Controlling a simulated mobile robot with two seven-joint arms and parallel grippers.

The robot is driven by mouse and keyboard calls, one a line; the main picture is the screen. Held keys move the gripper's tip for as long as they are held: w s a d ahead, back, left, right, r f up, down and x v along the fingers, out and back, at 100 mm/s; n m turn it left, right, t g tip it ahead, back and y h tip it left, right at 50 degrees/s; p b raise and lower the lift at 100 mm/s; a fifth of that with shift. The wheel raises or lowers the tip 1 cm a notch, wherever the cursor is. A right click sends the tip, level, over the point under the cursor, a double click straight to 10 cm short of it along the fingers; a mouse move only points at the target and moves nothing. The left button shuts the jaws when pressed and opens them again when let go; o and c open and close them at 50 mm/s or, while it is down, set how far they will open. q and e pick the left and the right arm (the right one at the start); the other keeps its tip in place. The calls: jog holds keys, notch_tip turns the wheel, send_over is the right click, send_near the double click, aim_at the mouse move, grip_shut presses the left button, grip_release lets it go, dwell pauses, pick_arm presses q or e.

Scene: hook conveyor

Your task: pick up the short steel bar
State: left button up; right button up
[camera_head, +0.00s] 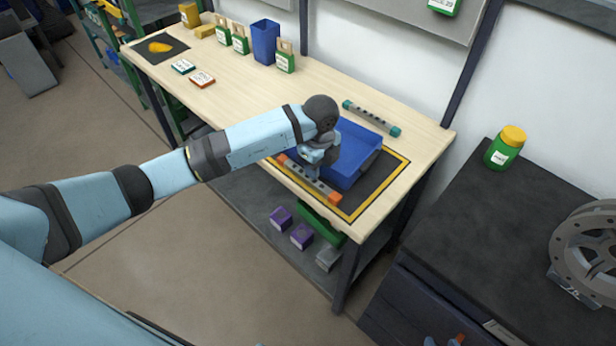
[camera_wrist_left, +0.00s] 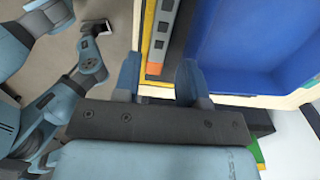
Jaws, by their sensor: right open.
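A grey steel bar with orange ends (camera_head: 322,187) lies along the front of the blue tray (camera_head: 372,165). A similar bar with teal ends (camera_head: 371,118) lies behind the tray. I cannot tell from the pictures which bar is shorter. My left gripper (camera_head: 316,168) is over the orange-ended bar, pointing down. In the left wrist view its two fingers (camera_wrist_left: 160,78) are apart, with the bar's orange end (camera_wrist_left: 155,68) between them in the picture; contact is not clear. My right gripper (camera_head: 443,341) shows only partly at the bottom edge of the head view.
The tray stands on a dark mat with a yellow border (camera_head: 394,175) on the wooden bench (camera_head: 225,102). Green boxes (camera_head: 285,57) and a blue bin (camera_head: 264,41) stand at the back. A dark cabinet (camera_head: 480,240) at right holds a green jar (camera_head: 505,147) and a grey reel (camera_head: 590,250).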

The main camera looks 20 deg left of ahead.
aim_at(319, 184)
pick_arm(q)
notch_tip(319, 184, down, 7)
jog(key=shift+d+f+p, duration=0.15)
jog(key=shift+p, duration=0.4)
grip_shut()
